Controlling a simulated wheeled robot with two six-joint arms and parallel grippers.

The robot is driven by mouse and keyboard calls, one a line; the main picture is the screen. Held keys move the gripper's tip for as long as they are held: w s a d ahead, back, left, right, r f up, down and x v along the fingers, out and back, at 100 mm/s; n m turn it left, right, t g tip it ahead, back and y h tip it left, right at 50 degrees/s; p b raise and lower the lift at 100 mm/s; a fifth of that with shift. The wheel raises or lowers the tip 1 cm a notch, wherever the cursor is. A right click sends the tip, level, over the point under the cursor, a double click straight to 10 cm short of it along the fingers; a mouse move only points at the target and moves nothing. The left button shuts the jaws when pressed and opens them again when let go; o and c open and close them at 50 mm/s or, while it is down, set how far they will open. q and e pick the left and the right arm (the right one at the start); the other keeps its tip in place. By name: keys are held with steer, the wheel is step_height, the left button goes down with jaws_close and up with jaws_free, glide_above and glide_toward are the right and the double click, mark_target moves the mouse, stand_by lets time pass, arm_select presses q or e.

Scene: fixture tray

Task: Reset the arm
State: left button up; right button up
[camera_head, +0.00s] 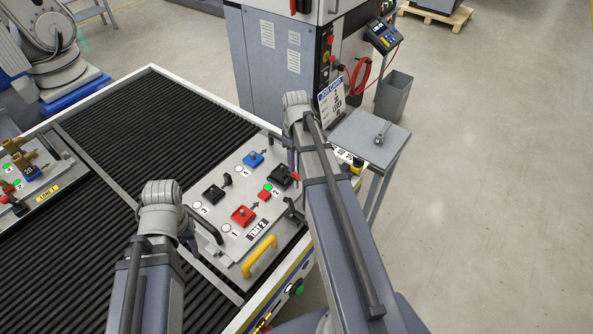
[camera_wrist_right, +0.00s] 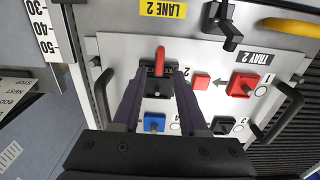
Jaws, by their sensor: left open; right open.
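My right gripper (camera_wrist_right: 156,95) is open in the right wrist view, its dark fingers reaching over the tray 2 plate (camera_wrist_right: 115,45). A black fixture with an upright red piece (camera_wrist_right: 160,58) lies between and beyond the fingertips; I cannot tell whether they touch it. In the head view my right arm comes in from the lower right, and its gripper (camera_head: 293,160) is mostly hidden by the wrist, near black fixture 2 (camera_head: 281,176). My left gripper (camera_head: 192,240) is open, partly hidden by its wrist, near the left edge of the tray plate (camera_head: 240,188).
Another tray (camera_head: 45,178) with brass parts lies at left on the black rollers (camera_head: 150,115). A grey side table (camera_head: 365,140) stands beyond my right wrist.

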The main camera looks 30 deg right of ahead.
steer(key=shift+a+f, duration=0.1)
stand_by(0.3)
steer(key=shift+m+h, duration=0.4)
steer(key=shift+h, duration=0.2)
steer(key=s+a+f+b, duration=0.1)
steer(key=s+a, duration=0.3)
steer(key=a, duration=0.5)
steer(key=s+a+f+b, duration=0.1)
steer(key=s+a, duration=0.4)
steer(key=a, duration=0.4)
steer(key=s+a+f+b, duration=0.1)
steer(key=s+a, duration=0.3)
steer(key=a, duration=0.5)
steer(key=shift+s+f+b, duration=0.15)
steer(key=shift+f+b, duration=0.2)
steer(key=shift+b, duration=0.1)
steer(key=shift+d, duration=0.1)
